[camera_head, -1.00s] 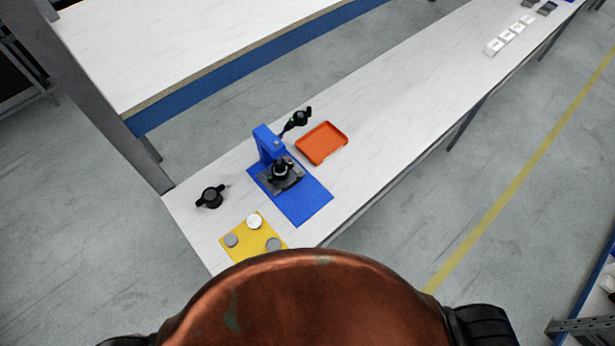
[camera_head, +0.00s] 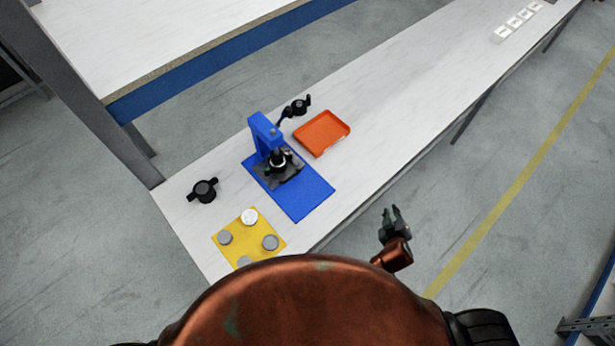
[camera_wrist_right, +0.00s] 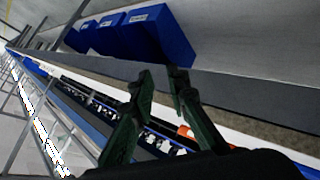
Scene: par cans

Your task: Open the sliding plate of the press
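The press (camera_head: 264,136) is blue with a dark lever arm and stands on a blue base mat (camera_head: 307,194) on the white table. Its dark sliding plate (camera_head: 290,176) sits low at the front of the press, under the dark press head; from here I cannot tell how far it is slid. My right gripper (camera_head: 396,212) is in front of the table edge, to the right of and apart from the press. Its two dark green fingers are spread and empty in the right wrist view (camera_wrist_right: 162,78). My left gripper is not in view.
An orange tray (camera_head: 322,134) lies right of the press. A yellow mat (camera_head: 232,242) with several round discs is at the near left. A black knobbed part (camera_head: 203,190) lies left of the press. White blocks (camera_head: 517,21) sit far right. The table's middle right is bare.

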